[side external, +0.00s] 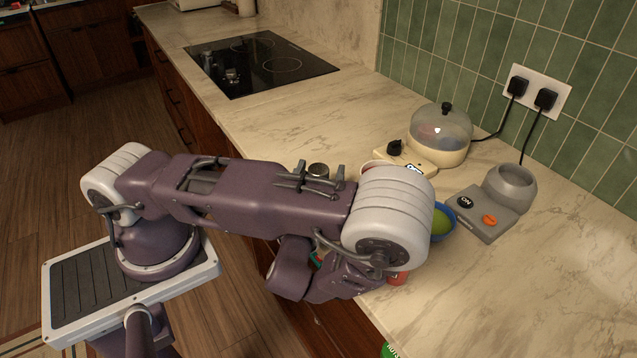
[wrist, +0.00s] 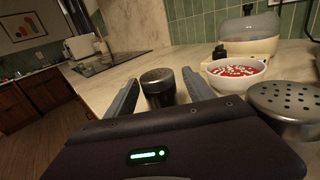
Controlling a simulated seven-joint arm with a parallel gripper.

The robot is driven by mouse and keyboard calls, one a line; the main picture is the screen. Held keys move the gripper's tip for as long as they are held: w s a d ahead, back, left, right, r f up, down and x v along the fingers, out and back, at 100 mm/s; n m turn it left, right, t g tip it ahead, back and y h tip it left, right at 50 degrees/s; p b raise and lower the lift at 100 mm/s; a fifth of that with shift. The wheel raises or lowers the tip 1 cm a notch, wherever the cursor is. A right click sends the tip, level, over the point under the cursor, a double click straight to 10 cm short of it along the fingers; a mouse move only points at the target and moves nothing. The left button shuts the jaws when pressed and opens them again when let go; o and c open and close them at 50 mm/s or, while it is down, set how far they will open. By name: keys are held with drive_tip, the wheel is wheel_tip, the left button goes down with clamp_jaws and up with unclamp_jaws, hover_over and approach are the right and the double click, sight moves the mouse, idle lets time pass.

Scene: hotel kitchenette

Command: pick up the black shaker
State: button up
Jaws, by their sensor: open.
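A black shaker (wrist: 157,90) with a dark metallic cap stands upright on the counter in the wrist view. My gripper (wrist: 160,77) is open, with one finger on each side of the shaker in that picture. The fingers do not appear to touch it, and its lower part is hidden by the gripper body. My arm hides most of the gripper there.
A perforated metal lid (wrist: 292,100) is close at right. A bowl of red and white food (wrist: 237,72) stands behind. A domed cooker (side external: 440,136), a grey appliance (side external: 486,216) and a blue bowl (side external: 441,230) occupy the right counter. The cooktop (side external: 262,62) is farther back; pale counter lies between.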

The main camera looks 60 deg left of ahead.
drive_tip(key=shift+x, duration=0.9)
clamp_jaws()
